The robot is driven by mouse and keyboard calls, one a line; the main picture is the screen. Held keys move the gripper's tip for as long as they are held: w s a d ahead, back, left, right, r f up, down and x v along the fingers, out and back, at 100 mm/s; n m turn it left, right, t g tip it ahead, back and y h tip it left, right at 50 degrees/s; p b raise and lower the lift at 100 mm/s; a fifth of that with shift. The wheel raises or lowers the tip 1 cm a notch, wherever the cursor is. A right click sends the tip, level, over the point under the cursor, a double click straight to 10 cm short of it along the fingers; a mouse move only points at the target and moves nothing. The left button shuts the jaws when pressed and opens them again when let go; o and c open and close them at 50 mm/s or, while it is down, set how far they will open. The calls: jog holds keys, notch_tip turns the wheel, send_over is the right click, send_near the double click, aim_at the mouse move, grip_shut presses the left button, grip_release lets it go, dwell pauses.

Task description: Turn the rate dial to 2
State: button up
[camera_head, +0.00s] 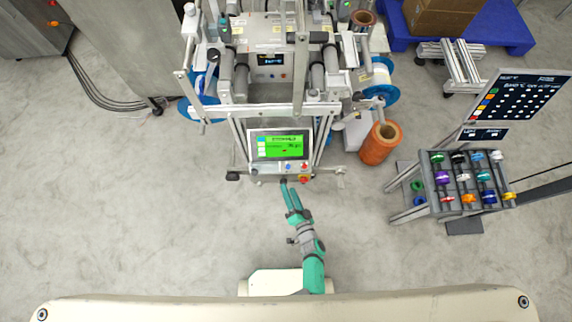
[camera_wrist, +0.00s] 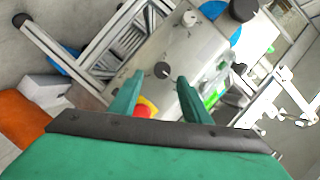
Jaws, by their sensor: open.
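The control panel (camera_head: 280,146) has a lit green screen (camera_head: 281,146) and a row of small controls below it. My gripper (camera_head: 284,181) is at the panel's lower edge in the head view.
A red and yellow stop button (camera_wrist: 146,107) is close to the left finger. An orange reel (camera_head: 380,144) stands right of the machine. A rack of coloured spools (camera_head: 466,180) stands farther right. The floor (camera_head: 130,220) to the left is clear.

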jog(key=shift+a+x, duration=0.2)
jog(key=shift+x, duration=1.3)
jog(key=c, duration=1)
jog(key=shift+w+a, duration=0.1)
jog(key=shift+c, duration=0.2)
